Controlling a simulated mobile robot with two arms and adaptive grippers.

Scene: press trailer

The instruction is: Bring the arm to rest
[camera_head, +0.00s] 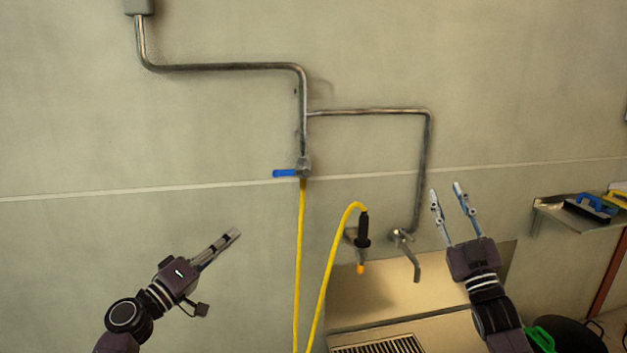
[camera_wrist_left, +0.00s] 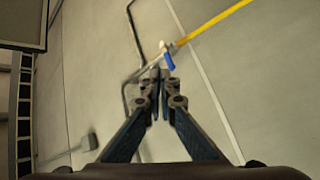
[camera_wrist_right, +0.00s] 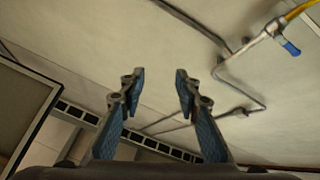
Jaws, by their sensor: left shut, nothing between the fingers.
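My left gripper (camera_head: 229,239) is at the lower left of the head view, left of the yellow hose and in front of the wall. Its fingers are together with nothing between them; they also show closed in the left wrist view (camera_wrist_left: 160,76). My right gripper (camera_head: 447,191) is at the right of the head view, pointing up, right of the tap. Its fingers stand apart and empty, as in the right wrist view (camera_wrist_right: 159,74).
A yellow hose (camera_head: 301,250) hangs from a blue-handled valve (camera_head: 286,173) on the wall pipes (camera_head: 225,67). A black spray nozzle (camera_head: 362,230) and a tap (camera_head: 407,247) are above a sink basin (camera_head: 385,300). A shelf (camera_head: 570,214) with brushes is at the right.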

